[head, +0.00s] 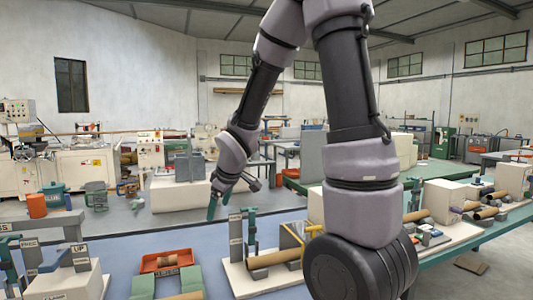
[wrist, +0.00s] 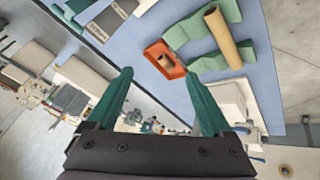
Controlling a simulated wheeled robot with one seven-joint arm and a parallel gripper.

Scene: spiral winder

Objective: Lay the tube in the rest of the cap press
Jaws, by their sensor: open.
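A brown cardboard tube (wrist: 230,38) lies across a green cradle (wrist: 195,25) in the wrist view; in the head view only part of this tube (head: 184,296) shows at the bottom edge. Another brown tube (head: 275,258) lies on a cream base (head: 240,284) with a teal upright (head: 251,228) in the head view. The labels are too small to tell which fixture is the cap press. My gripper (head: 218,204) hangs above the far side of the blue table, apart from the tubes. In the wrist view my gripper (wrist: 158,74) is open and empty.
An orange tray (head: 167,262) stands beside the green cradle; a small brown piece lies in it. A labelled fixture with a pale block (head: 75,281) stands at the left. More tubes (head: 488,213) lie on the right-hand bench. The blue tabletop (head: 130,250) has bare room behind the tray.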

